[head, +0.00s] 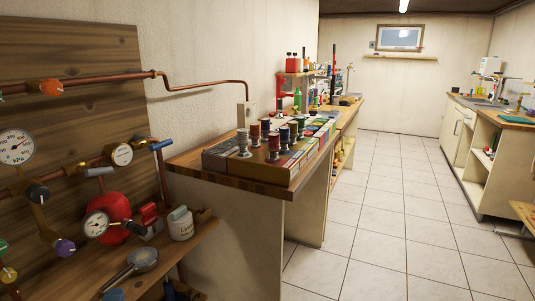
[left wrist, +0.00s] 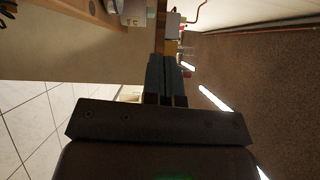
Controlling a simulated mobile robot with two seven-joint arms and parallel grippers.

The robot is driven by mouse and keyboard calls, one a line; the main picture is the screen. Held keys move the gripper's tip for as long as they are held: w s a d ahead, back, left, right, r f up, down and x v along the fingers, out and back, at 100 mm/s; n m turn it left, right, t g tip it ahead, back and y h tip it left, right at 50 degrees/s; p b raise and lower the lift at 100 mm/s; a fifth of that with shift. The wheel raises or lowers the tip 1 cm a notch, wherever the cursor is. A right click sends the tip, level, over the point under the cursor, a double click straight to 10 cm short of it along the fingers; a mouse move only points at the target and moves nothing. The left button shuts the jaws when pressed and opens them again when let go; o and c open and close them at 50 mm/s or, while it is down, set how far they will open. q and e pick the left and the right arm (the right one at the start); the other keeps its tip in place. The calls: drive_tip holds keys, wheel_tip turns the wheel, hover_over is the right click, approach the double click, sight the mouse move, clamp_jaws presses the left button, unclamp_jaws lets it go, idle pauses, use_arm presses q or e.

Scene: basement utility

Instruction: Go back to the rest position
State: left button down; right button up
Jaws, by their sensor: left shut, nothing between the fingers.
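My left gripper (left wrist: 166,78) shows in the left wrist view, its two dark fingers together with nothing between them. It is held in the air, apart from the furniture. I cannot make it out clearly in the head view. My right gripper is in neither view.
A wooden pipe board with a pressure gauge (head: 15,146) and a shelf with a white tub (head: 180,224) stand close at left. Beyond is a workbench (head: 284,184) with several spools. A counter (head: 505,121) stands at right. The tiled floor (head: 385,215) between is clear.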

use_arm(q)
drive_tip(key=s+d+f+n+g+h+p, duration=0.1)
drive_tip(key=s+d+f+n+g+p, duration=0.1)
drive_tip(key=s+n, duration=0.3)
drive_tip(key=s+d+f+n+g+h+p, duration=0.1)
drive_tip(key=s+f+n, duration=0.4)
drive_tip(key=s, duration=0.9)
drive_tip(key=s+d+f+n+g+h+p, duration=0.1)
drive_tip(key=s+d+f+n+g+p, duration=0.2)
drive_tip(key=s, duration=0.6)
drive_tip(key=shift+s+d+f+n+g+h+p, duration=0.35)
drive_tip(key=shift+d+n+g+p, duration=0.15)
drive_tip(key=shift+d+n, duration=0.7)
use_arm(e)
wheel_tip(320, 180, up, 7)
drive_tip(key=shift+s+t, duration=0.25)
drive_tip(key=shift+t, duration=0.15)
